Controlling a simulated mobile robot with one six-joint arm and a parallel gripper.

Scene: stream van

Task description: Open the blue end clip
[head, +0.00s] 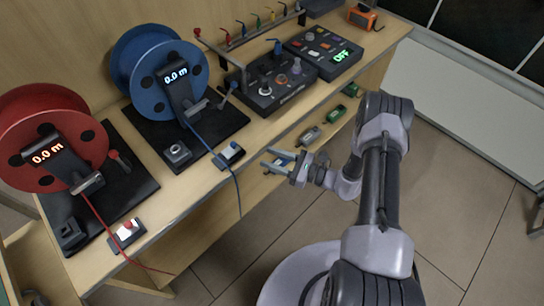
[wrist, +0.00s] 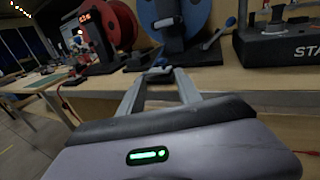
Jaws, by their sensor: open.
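The blue end clip (head: 229,154) is a small pale block with a blue lever on a dark base at the bench's front edge, below the blue reel (head: 159,75). A blue line runs from the reel through or past the clip and hangs over the edge. Whether the lever is up or down is too small to tell. My gripper (head: 271,161) is open and empty, just right of the clip in the head view and apart from it. In the wrist view my gripper (wrist: 163,76) points at the bench edge, with a small blue-topped part, likely the clip (wrist: 160,63), just beyond its fingertips.
A red reel (head: 50,140) and a clip with a red lever (head: 127,232) stand at the left. A control box with knobs (head: 272,84) and one with a green OFF display (head: 322,50) are at the back right. Several small items (head: 309,137) lie on a lower shelf.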

